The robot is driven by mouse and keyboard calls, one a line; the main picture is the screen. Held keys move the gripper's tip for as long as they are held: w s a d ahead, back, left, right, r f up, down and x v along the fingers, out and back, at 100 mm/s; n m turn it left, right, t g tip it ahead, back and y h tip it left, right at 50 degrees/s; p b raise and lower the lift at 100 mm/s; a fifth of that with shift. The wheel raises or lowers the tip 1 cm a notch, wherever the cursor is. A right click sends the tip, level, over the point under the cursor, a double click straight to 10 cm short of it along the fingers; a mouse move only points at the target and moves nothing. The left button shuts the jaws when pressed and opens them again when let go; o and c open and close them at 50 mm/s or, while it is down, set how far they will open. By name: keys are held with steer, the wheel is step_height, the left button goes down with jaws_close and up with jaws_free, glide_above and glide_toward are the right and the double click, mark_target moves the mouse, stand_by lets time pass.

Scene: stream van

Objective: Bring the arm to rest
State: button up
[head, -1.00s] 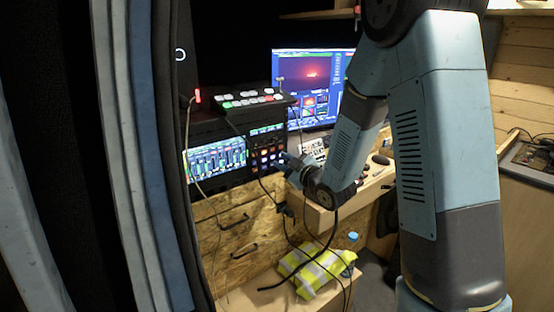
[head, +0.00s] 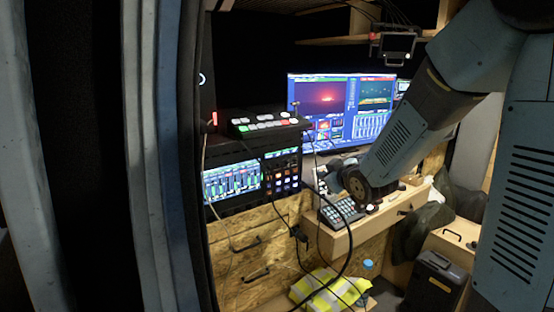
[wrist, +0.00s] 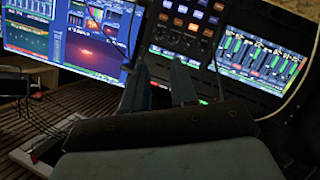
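My arm reaches in from the right in the head view, bent at the elbow, with its wrist low over the wooden desk (head: 340,238). My gripper (head: 326,182) is small and dark there, in front of the keyboard and beside the rack of lit buttons (head: 284,180). In the wrist view my gripper (wrist: 160,80) shows two fingers apart with nothing between them. They point toward the rack's button panel (wrist: 190,22), and I see no contact.
A monitor (head: 340,105) stands behind the wrist. A switcher with coloured keys (head: 265,124) sits on the rack, whose lit meter screen (head: 231,181) is at left. Black cables hang near the wrist. A yellow vest (head: 328,292) lies below. Grey-blue curtain folds (head: 150,150) fill the left.

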steer(key=s+d+r+m+g+h, duration=0.1)
steer(key=s+d+r+m+g, duration=0.1)
steer(key=s, duration=0.8)
steer(key=s+d+r+m+g+h, duration=0.1)
steer(key=s+d+r+m+g, duration=0.1)
steer(key=s, duration=0.8)
steer(key=s+d+r+m+g+h, duration=0.2)
steer(key=s+d+m+g, duration=0.2)
steer(key=s, duration=0.7)
steer(key=shift+d+r+m, duration=0.15)
steer(key=shift+d+m, duration=0.15)
steer(key=shift+m, duration=0.4)
